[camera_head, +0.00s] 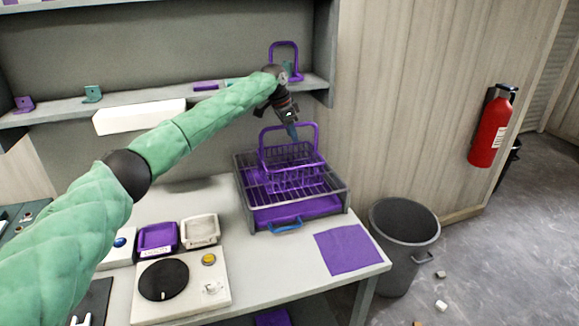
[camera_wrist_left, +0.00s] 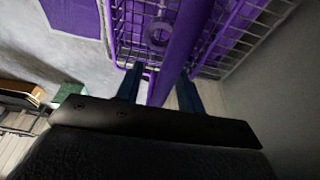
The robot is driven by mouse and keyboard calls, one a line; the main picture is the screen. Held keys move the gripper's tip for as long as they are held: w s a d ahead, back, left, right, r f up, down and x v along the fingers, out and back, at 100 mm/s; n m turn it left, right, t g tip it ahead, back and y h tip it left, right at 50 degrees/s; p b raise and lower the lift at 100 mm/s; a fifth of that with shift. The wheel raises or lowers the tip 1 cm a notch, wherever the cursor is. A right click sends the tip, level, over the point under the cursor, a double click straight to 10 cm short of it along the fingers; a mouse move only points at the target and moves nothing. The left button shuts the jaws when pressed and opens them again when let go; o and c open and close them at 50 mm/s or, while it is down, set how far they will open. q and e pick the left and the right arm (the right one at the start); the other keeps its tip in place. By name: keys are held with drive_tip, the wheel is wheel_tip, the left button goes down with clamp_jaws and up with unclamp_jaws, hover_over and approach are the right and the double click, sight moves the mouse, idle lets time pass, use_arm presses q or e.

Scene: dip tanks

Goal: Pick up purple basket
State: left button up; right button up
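The purple basket (camera_head: 290,160) is a wire basket with a tall arched handle. It stands upright on a grey-framed drain rack (camera_head: 346,190) with a purple tray below. My left gripper (camera_head: 292,132) points down at the handle from above. In the left wrist view, the handle (camera_wrist_left: 183,45) of the basket runs between the two spread fingers of my left gripper (camera_wrist_left: 160,88). The fingers look apart, with a gap beside the handle, so they are not closed on it. My right gripper is not in view.
A shelf (camera_head: 60,112) with a white box (camera_head: 139,117) and another purple arched handle (camera_head: 284,45) is behind. A purple cloth (camera_head: 347,249) lies to the rack's right. A dial device (camera_head: 163,280) stands front left. A bin (camera_head: 404,225) stands right of the table.

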use_arm(q)
drive_tip(key=shift+f+p, duration=0.2)
drive_tip(key=shift+p, duration=0.15)
idle(0.7)
clamp_jaws()
drive_tip(key=shift+r, duration=0.1)
idle(1.3)
